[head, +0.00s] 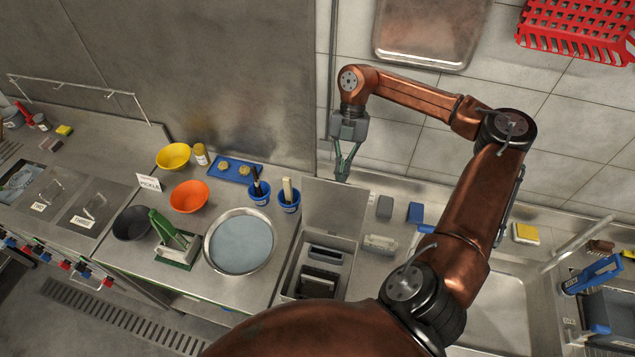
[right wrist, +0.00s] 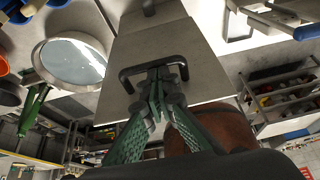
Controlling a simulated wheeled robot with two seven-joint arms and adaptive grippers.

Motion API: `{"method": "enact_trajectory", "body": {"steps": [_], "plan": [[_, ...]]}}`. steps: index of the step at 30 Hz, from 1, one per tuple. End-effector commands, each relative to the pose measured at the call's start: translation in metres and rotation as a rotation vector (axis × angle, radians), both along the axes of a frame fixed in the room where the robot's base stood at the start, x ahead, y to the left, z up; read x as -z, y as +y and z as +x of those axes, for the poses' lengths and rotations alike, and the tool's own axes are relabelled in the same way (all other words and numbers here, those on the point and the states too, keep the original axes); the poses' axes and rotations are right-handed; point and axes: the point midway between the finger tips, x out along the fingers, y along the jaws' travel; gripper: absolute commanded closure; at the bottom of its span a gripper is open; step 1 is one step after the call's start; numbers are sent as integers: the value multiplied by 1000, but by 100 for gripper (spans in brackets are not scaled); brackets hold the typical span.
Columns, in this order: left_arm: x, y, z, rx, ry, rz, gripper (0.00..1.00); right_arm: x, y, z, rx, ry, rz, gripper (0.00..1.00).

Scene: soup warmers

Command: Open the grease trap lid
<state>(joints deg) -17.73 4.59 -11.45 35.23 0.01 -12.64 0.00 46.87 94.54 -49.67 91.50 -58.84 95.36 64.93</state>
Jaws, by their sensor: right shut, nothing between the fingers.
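The grease trap (head: 290,292) is an open-topped steel box set in the counter, with dark compartments inside. Its grey lid (head: 335,207) is raised and tilted back towards the wall, baring the box. In the right wrist view the lid's outer face (right wrist: 160,42) carries a black bar handle (right wrist: 128,80). My right gripper (head: 343,172) is over the lid's back edge. In the wrist view its green fingers (right wrist: 158,78) are shut and empty, with the tips at the handle; I cannot tell if they touch it. My left gripper is out of view.
A round pot (head: 240,241), an orange bowl (head: 190,196) and blue cups (head: 289,202) stand left of the trap. Sponges (head: 380,244) and a blue-handled tool (head: 417,240) lie to its right, before a sink (head: 495,300). The wall is close behind.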

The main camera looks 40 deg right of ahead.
Motion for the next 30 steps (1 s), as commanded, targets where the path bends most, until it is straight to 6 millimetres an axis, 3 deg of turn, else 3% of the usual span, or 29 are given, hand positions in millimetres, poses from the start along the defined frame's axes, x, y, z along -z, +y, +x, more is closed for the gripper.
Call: {"method": "enact_trajectory", "body": {"steps": [4,13,24,30], "plan": [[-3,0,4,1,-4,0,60,2,-16,-1,14,-2,-5,100],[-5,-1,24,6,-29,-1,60,6,-21,2,9,-3,-4,100],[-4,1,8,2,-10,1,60,4,-20,3,7,-3,-4,100],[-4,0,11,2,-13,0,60,-18,-20,3,8,-7,-5,100]]}}
